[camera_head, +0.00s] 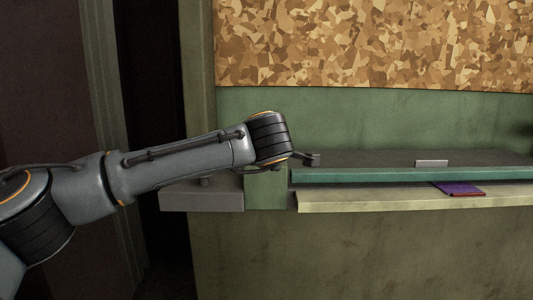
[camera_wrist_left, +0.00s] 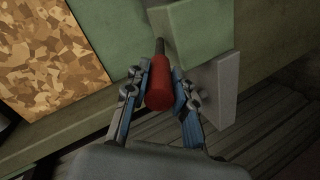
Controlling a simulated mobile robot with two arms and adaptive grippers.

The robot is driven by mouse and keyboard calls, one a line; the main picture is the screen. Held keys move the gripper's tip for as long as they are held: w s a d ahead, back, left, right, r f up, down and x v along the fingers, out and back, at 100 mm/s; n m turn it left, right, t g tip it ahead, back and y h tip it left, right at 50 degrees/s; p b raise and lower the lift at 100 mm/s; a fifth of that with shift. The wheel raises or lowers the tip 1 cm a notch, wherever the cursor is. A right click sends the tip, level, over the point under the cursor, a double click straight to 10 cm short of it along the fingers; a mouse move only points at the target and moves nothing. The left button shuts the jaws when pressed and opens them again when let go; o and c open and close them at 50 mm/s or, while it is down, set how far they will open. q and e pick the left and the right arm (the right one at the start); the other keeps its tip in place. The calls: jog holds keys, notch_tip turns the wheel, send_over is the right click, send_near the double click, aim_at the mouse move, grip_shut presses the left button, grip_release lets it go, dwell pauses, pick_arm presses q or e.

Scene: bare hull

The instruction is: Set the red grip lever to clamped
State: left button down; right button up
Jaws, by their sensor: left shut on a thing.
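The red grip lever (camera_wrist_left: 160,88) shows in the left wrist view as a red cylindrical handle on a thin dark rod. The rod runs up to a green block (camera_wrist_left: 198,28). My left gripper (camera_wrist_left: 160,82) has its two blue-and-grey fingers on either side of the red handle and is shut on it. In the head view my left arm reaches in from the left and ends in front of the green panel. The red lever is hidden there. My right gripper is in neither view.
A teal-edged shelf (camera_head: 400,175) runs right of my wrist, above a pale ledge (camera_head: 400,202) carrying a purple flat item (camera_head: 458,188). A small grey block (camera_head: 431,163) stands on the shelf. A cork-like board (camera_head: 370,45) is above. A grey plate (camera_wrist_left: 214,88) is close beside the lever.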

pick_arm(q)
jog(key=c, duration=1.1)
grip_release()
jog(key=shift+f, duration=0.1)
jog(key=v, duration=1.2)
